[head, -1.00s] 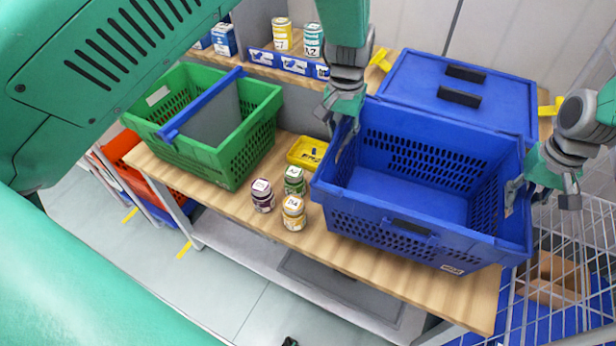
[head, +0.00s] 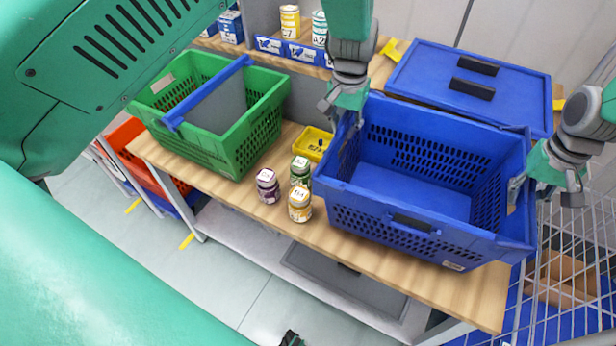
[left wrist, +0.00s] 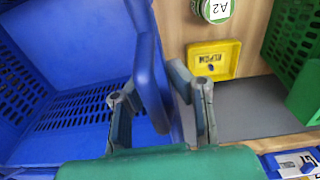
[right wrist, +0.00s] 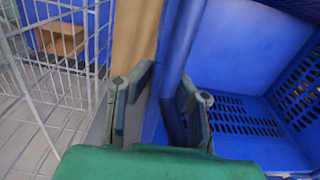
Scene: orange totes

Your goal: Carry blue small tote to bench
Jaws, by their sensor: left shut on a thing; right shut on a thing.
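The blue tote (head: 405,235) is empty and open-topped, over the right part of the wooden bench (head: 370,258). I cannot tell whether its base touches the bench. My left gripper (head: 350,112) is shut on its left wall, and that wall shows between the fingers in the left wrist view (left wrist: 158,100). My right gripper (head: 520,190) is shut on its right wall, which passes between the fingers in the right wrist view (right wrist: 165,95).
A green tote (head: 190,150) with a grey divider stands left on the bench. Several small jars (head: 300,204) and a yellow tray (head: 314,143) sit between the totes. A blue lidded box (head: 420,80) is behind. A wire cage (head: 575,235) stands at the right.

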